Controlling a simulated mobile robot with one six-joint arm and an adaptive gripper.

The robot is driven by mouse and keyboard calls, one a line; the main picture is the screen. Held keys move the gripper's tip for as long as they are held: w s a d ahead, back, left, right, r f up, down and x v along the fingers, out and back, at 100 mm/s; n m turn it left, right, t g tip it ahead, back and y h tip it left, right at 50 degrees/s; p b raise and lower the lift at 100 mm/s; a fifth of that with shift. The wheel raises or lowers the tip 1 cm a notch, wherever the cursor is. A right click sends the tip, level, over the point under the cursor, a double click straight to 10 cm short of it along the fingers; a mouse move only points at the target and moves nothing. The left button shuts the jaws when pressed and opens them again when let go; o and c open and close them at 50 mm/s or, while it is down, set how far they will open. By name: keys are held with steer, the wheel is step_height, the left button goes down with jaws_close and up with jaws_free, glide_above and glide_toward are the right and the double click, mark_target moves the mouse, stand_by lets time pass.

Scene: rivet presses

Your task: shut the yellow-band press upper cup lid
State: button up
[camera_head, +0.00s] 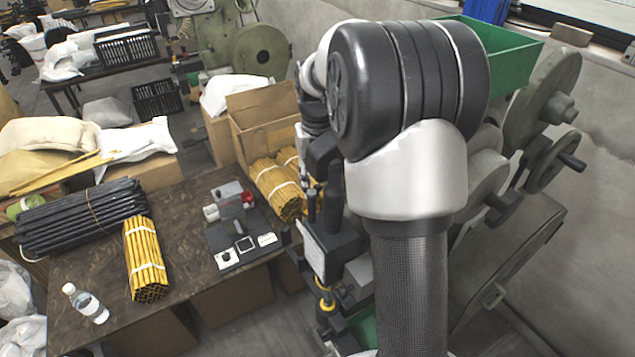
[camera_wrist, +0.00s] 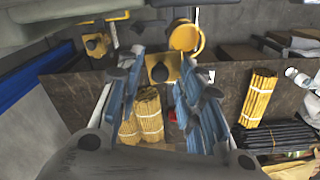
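My gripper (camera_wrist: 160,85) is open in the wrist view, its two blue-grey fingers apart with nothing visible between them. Just beyond the fingertips is a yellow square plate (camera_wrist: 158,57) with a dark round knob on it. Beside it, up and right, is a round yellow cup-like part (camera_wrist: 184,37) with a raised rim; I cannot tell for sure which part is the lid. In the head view the press (camera_head: 345,250) is dark with a yellow band (camera_head: 325,304) low on it. My arm hides my gripper and much of the press there.
A brown table (camera_head: 185,270) left of the press bears yellow bundles (camera_head: 145,258), a black bundle (camera_head: 85,215), a bottle (camera_head: 85,302) and a small device (camera_head: 240,228). A cardboard box (camera_head: 262,120) stands behind. Large grey-green machinery (camera_head: 545,105) is close on the right.

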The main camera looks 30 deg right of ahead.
steer(key=shift+f, duration=0.1)
steer(key=shift+c, duration=0.5)
jaws_close()
